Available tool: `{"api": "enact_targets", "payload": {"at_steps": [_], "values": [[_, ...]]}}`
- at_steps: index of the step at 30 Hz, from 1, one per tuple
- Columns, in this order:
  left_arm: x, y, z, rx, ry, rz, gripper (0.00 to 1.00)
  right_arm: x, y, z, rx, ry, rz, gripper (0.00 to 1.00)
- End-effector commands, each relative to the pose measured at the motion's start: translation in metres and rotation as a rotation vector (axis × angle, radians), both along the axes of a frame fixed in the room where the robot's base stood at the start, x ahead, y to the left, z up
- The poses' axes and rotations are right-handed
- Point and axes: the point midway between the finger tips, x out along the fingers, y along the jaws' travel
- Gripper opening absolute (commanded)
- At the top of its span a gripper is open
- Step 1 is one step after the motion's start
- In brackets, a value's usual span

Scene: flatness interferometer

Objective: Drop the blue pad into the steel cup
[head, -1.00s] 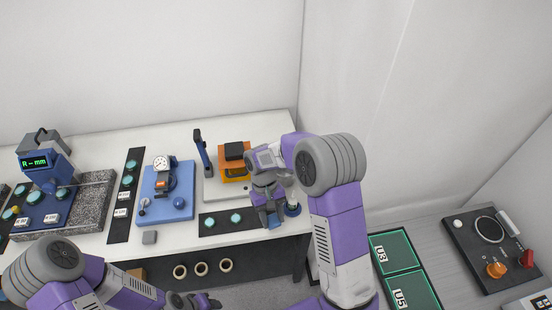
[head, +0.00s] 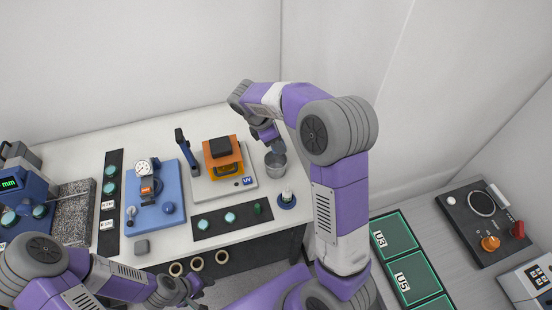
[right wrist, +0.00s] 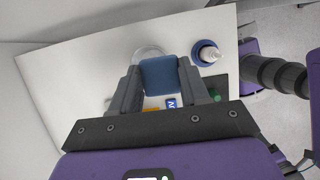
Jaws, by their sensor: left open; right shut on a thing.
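The steel cup (head: 275,162) stands on the white table at the back right, right of the orange device. In the right wrist view its round rim (right wrist: 149,54) shows partly behind the blue pad. My right gripper (head: 270,140) is above the cup in the head view. In the right wrist view the right gripper (right wrist: 160,80) is shut on the blue pad (right wrist: 160,76), held between its two fingers. The pad overlaps the cup's near side in that view; the height between them is hard to tell. My left gripper (head: 195,292) is open and empty, low in front of the table.
An orange device (head: 222,160) on a white plate stands left of the cup. A blue-based bottle (head: 286,199) stands in front of the cup. A dark strip with teal discs (head: 215,222) lies along the front edge, beside a blue dial gauge stand (head: 152,200).

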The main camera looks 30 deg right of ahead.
Motion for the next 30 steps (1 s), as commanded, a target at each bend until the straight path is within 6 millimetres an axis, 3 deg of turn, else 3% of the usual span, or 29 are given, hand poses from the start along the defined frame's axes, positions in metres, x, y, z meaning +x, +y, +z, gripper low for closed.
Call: {"api": "enact_targets", "payload": {"at_steps": [9,14,21,30], "values": [[0.0,0.0,-0.006,0.0,0.0,0.0,0.43,0.0,-0.001,-0.053,0.0,0.006,0.019,0.21],[0.0,0.0,-0.007,0.0,0.0,0.0,0.43,0.0,-0.001,-0.064,0.001,0.004,0.017,0.21],[0.0,0.0,-0.01,0.0,0.0,0.0,0.43,0.0,-0.002,-0.095,0.0,0.006,0.016,0.21],[0.0,0.0,-0.01,0.0,0.0,0.0,0.43,0.0,-0.001,-0.098,0.001,0.002,0.015,0.21]]}}
